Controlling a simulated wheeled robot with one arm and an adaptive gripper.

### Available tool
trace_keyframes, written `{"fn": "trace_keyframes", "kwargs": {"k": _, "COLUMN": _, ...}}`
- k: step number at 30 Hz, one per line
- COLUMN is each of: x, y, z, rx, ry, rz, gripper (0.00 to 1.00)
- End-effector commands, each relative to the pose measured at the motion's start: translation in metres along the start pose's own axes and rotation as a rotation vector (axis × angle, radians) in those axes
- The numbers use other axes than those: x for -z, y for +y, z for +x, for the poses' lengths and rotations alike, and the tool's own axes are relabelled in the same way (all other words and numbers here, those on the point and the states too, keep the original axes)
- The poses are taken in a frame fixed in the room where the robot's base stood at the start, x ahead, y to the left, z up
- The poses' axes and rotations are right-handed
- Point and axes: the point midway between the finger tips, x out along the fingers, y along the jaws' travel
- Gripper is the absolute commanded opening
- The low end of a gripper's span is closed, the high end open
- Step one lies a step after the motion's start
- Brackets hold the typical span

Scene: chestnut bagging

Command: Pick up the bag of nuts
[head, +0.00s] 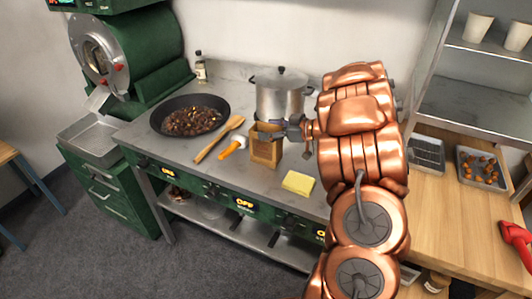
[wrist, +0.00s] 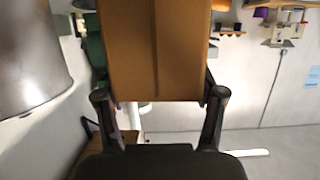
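The bag of nuts (head: 265,150) is a brown paper bag near the front of the grey counter, beside the pot. It looks upright; I cannot tell whether its bottom touches the counter. My gripper (head: 285,127) is at its upper right side. In the wrist view the bag (wrist: 155,50) fills the top middle, between the two dark fingers of my gripper (wrist: 161,93). The fingers lie against both sides of it with no clear gap, so my gripper looks shut on it. The fingertips are partly hidden, and the nuts inside cannot be made out.
A steel pot (head: 280,98) stands close behind the bag. A wooden spatula (head: 218,139) and an orange-handled tool (head: 233,148) lie to its left, a yellow cloth (head: 298,183) to its right. A pan of chestnuts (head: 190,117) is farther left. A wooden table (head: 450,225) is at right.

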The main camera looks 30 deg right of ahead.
Motion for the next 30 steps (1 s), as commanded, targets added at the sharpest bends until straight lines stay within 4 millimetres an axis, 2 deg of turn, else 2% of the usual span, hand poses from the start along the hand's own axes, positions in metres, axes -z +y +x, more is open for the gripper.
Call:
{"fn": "trace_keyframes", "kwargs": {"k": 2, "x": 0.0, "y": 0.0, "z": 0.0, "rx": 0.0, "ry": 0.0, "rz": 0.0, "gripper": 0.55}}
{"fn": "trace_keyframes", "kwargs": {"k": 18, "x": 0.0, "y": 0.0, "z": 0.0, "rx": 0.0, "ry": -0.001, "rz": 0.0, "gripper": 0.0}}
{"fn": "trace_keyframes", "kwargs": {"k": 26, "x": 0.002, "y": 0.0, "z": -0.001, "rx": 0.0, "ry": 0.0, "rz": -0.001, "gripper": 0.0}}
{"fn": "trace_keyframes", "kwargs": {"k": 30, "x": 0.011, "y": 0.001, "z": -0.004, "rx": -0.002, "ry": 0.0, "rz": -0.005, "gripper": 0.0}}
